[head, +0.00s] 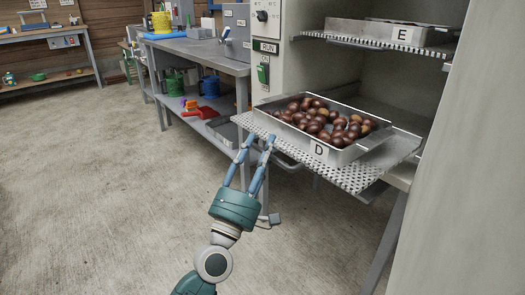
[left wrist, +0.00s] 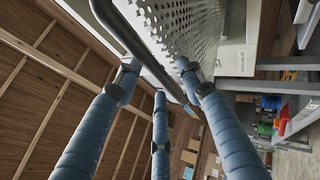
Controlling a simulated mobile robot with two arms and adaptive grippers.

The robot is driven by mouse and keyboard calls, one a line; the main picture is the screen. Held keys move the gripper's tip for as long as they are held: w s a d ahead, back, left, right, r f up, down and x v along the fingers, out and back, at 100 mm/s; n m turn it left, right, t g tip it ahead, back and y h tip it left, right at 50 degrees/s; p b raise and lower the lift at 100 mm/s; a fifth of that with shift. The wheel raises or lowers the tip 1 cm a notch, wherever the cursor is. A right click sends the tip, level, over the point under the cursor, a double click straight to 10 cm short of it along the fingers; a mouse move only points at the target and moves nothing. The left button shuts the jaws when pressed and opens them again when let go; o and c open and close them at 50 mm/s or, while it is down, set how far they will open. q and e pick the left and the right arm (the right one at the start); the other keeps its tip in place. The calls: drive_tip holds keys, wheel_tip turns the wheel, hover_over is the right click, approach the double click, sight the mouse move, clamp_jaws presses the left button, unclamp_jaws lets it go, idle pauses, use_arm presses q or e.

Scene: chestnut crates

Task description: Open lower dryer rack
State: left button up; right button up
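The lower dryer rack (head: 352,178), a perforated metal shelf, stands pulled well out of the dryer in the head view. A metal tray marked D (head: 345,155), filled with chestnuts (head: 320,120), rests on it. The rack's bar handle (head: 290,163) hangs at its front edge. My left gripper (head: 257,142) is at the left part of that edge, its blue fingers spread. In the left wrist view the rack's perforated underside (left wrist: 185,25) is close, and the handle bar (left wrist: 135,45) runs between the spread fingers; contact is unclear. My right gripper is out of view.
An upper rack (head: 375,43) with a tray marked E (head: 402,34) is inside the dryer. A control panel (head: 265,25) and green switch (head: 263,70) are at its left. A metal workbench (head: 205,50) stands farther left. The concrete floor (head: 100,190) in front is clear.

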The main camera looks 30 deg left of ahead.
use_arm(q)
drive_tip(key=shift+f, duration=0.1)
drive_tip(key=shift+s+f, duration=0.1)
drive_tip(key=shift+f, duration=0.05)
drive_tip(key=v, duration=1.1)
drive_tip(key=shift+s, duration=0.35)
